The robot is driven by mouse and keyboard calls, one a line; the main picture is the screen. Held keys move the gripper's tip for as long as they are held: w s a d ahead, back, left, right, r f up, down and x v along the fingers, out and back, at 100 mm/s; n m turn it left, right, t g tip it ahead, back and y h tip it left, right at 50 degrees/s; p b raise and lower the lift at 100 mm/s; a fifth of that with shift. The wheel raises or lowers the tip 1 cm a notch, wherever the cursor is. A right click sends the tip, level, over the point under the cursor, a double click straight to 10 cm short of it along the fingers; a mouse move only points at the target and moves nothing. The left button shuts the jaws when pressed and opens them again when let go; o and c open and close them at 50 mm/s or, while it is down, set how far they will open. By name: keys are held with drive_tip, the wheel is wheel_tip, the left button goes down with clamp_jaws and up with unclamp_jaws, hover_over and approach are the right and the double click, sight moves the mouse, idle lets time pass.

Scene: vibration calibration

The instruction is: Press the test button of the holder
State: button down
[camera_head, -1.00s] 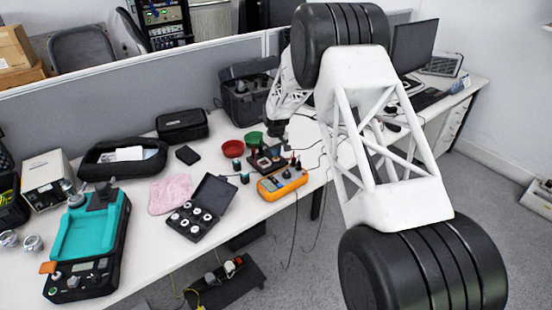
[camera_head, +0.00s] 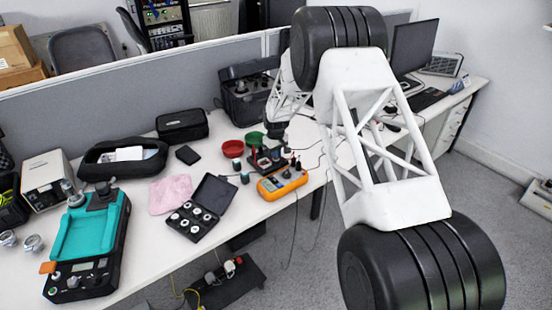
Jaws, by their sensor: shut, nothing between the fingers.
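A teal-topped black device (camera_head: 88,236) lies at the left front of the table, with a small display, knobs and an orange piece on its front panel. A small dark holder with red parts (camera_head: 265,158) stands near the table's middle, behind the orange meter. I cannot tell for certain which one is the task's holder, and no test button can be made out. My gripper (camera_head: 275,129) is a small dark shape at the end of my white arm, above and behind the dark holder and apart from the teal device. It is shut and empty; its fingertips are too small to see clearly.
An orange meter (camera_head: 282,183), an open black case of white discs (camera_head: 200,208), a pink cloth (camera_head: 171,194), red (camera_head: 233,149) and green (camera_head: 254,139) bowls crowd the table. A black toolbox (camera_head: 248,91) stands behind. My arm covers the table's right part.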

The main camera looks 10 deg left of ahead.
idle(0.5)
drive_tip(key=shift+r, duration=3.35)
drive_tip(key=shift+s+d+r, duration=0.1)
drive_tip(key=shift+r, duration=0.15)
drive_tip(key=s+d+r+m+t, duration=0.1)
drive_tip(key=s+d+r+m, duration=0.1)
drive_tip(key=s+d+r, duration=1)
drive_tip(key=s+d+r+m, duration=0.3)
drive_tip(key=s+d+r, duration=0.6)
drive_tip(key=s+r, duration=0.5)
drive_tip(key=s+d+m, duration=0.1)
drive_tip(key=s+d, duration=0.3)
drive_tip(key=s, duration=0.7)
drive_tip(key=s+d+r+m+t, duration=0.1)
drive_tip(key=s+d, duration=0.2)
drive_tip(key=s, duration=0.9)
drive_tip(key=s+d+r+m, duration=0.1)
drive_tip(key=s+d, duration=0.3)
drive_tip(key=s, duration=0.7)
drive_tip(key=shift+s+d+m+t, duration=0.3)
drive_tip(key=shift+s+m, duration=0.1)
drive_tip(key=shift+m, duration=0.2)
